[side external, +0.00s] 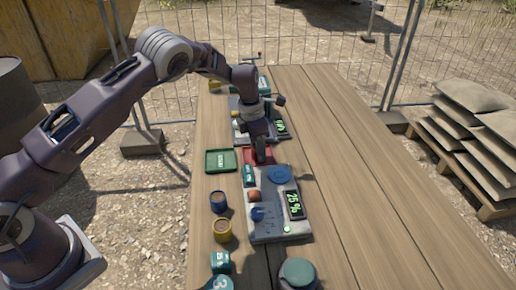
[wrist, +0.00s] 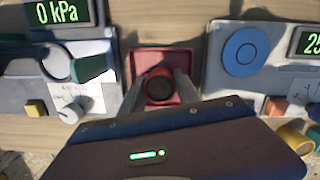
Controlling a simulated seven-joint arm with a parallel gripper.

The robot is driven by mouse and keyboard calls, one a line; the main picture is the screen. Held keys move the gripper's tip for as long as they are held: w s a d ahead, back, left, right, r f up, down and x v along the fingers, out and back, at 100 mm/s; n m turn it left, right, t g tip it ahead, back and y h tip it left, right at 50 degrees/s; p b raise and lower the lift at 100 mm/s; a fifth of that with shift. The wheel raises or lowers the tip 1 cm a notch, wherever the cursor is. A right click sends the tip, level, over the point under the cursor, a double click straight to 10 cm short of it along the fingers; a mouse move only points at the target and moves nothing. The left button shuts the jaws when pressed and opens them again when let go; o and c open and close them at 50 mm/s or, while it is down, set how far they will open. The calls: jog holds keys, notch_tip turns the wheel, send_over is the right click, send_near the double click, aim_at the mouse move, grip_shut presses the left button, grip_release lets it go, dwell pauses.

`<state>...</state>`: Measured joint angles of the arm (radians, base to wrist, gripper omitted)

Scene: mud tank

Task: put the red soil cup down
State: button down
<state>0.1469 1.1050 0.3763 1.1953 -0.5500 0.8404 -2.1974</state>
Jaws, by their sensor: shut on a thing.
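The red soil cup (wrist: 158,88), dark inside, is between the two fingers of my gripper (wrist: 160,80) in the wrist view. My gripper is shut on it. Behind the cup lies a red tray (wrist: 163,56), and the cup lines up with its middle. In the side view my gripper (side external: 262,156) points down over the red tray (side external: 250,154). The cup is hidden there by the fingers. I cannot tell whether the cup touches the tray floor.
A green tray (side external: 221,161) lies left of the red one. A grey device with a blue disc (side external: 278,174) stands in front, another device (side external: 240,128) behind. A blue cup (side external: 219,201) and a yellow cup (side external: 222,231) stand at the left. The table's right side is clear.

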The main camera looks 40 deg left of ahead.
jog(key=c, duration=1.2)
grip_release()
jog(key=shift+o, duration=0.2)
notch_tip(320, 180, up, 12)
jog(key=s, duration=0.1)
notch_tip(320, 180, up, 10)
jog(key=m+t, duration=0.1)
jog(key=m, duration=0.4)
send_over(253, 149)
jog(key=s, duration=0.5)
jog(key=s+r+m+t+h, duration=0.1)
jog(key=s+r+m, duration=0.7)
jog(key=s, duration=0.4)
jog(key=s+f+m+t+y, duration=0.1)
jog(key=s+f+m+t, duration=0.1)
jog(key=s+m, duration=1.4)
jog(key=s+f, duration=0.1)
jog(key=s, duration=0.4)
jog(key=shift+s+d+y, duration=0.25)
jog(key=shift+s+y, duration=0.1)
jog(key=shift+y, duration=0.05)
